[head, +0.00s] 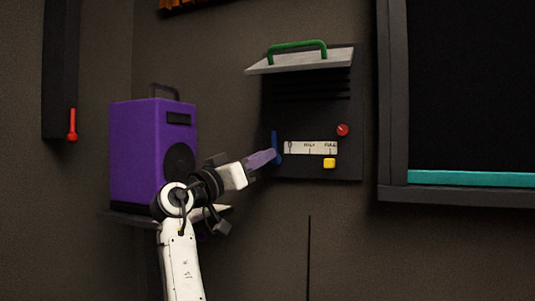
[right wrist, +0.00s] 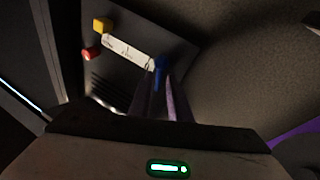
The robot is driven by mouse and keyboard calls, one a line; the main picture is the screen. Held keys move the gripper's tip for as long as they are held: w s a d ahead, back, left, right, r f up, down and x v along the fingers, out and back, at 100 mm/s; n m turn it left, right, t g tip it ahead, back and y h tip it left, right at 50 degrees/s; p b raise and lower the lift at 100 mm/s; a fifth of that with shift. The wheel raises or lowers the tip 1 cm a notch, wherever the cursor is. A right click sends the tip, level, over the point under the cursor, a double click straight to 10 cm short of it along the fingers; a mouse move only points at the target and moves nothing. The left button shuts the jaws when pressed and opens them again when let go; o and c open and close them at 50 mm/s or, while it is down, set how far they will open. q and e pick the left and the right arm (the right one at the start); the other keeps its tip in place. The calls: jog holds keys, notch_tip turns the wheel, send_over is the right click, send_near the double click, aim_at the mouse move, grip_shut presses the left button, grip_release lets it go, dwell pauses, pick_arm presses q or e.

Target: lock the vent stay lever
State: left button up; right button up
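The dark vent panel (head: 350,170) hangs on the wall, with its light flap (head: 300,63) tilted outward at the top and a green handle (head: 297,45) on it. The blue stay lever (head: 274,141) is at the left, zero end of the white scale (head: 318,148). My right gripper (head: 275,157) is at the lever. In the right wrist view its purple fingers stand apart, with the blue lever (right wrist: 160,64) between their tips. They look open; contact with the lever cannot be made out. My left gripper is not in view.
A red knob (head: 342,130) and a yellow button (head: 329,163) sit on the panel right of the lever. A purple speaker (head: 145,150) stands on a shelf at left. A red lever (head: 72,125) is further left. A dark framed window (head: 391,100) is at right.

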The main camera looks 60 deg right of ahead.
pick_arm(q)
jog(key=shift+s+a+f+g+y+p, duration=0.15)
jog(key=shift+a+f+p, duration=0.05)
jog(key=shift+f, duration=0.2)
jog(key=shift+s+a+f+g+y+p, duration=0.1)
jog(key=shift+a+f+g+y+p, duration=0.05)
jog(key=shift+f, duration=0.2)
pick_arm(e)
jog(key=v, duration=0.7)
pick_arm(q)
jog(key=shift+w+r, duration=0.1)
pick_arm(e)
jog(key=shift+a, duration=0.1)
